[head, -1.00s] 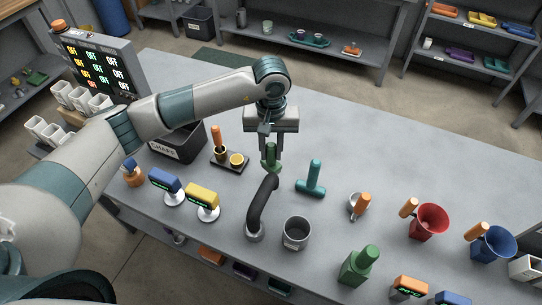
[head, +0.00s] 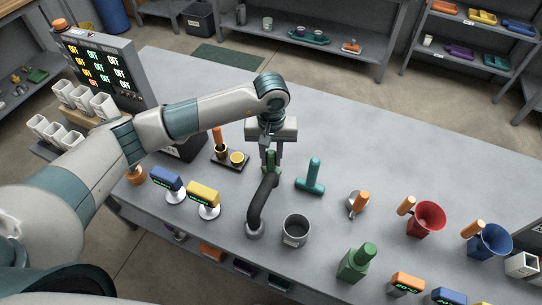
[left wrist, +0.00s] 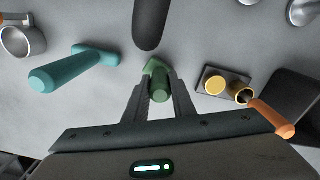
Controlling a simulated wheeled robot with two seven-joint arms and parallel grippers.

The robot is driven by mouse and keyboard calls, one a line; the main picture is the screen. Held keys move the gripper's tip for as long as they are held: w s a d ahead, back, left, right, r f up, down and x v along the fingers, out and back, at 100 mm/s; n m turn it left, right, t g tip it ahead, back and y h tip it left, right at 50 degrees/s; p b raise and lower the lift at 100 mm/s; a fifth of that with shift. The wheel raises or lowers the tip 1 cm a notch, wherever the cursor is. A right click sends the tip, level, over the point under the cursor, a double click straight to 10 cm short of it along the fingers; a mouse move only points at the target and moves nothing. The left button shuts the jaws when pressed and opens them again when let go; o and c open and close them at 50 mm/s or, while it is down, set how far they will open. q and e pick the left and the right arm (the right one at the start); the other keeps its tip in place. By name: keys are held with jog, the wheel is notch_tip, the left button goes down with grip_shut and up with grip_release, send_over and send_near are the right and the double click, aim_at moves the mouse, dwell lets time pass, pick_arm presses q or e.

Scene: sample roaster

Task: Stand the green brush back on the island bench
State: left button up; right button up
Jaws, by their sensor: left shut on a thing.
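My left gripper (head: 271,158) is shut on the green brush (head: 270,167), pointing down over the island bench (head: 390,160). In the left wrist view the brush (left wrist: 158,84) sits between the two fingers, handle toward the camera and head beyond. The black curved pipe (head: 262,203) stands just in front of the brush and hides its lower part in the head view. I cannot tell whether the brush touches the bench. A teal brush (head: 315,178) stands on its head to the right, apart from the gripper. My right gripper is not in view.
A dark tray (head: 232,162) with yellow cups and an orange-handled tool is close left of the brush.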

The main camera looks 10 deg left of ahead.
pick_arm(q)
jog(key=shift+f, duration=0.15)
jog(key=o, duration=1.1)
jog(key=shift+c, duration=0.2)
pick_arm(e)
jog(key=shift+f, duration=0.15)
pick_arm(q)
jog(key=shift+r+p, duration=0.25)
jog(key=shift+p, duration=0.05)
notch_tip(320, 180, up, 10)
jog(key=b, duration=0.4)
jog(key=shift+b, duration=0.4)
jog(key=shift+r, duration=0.95)
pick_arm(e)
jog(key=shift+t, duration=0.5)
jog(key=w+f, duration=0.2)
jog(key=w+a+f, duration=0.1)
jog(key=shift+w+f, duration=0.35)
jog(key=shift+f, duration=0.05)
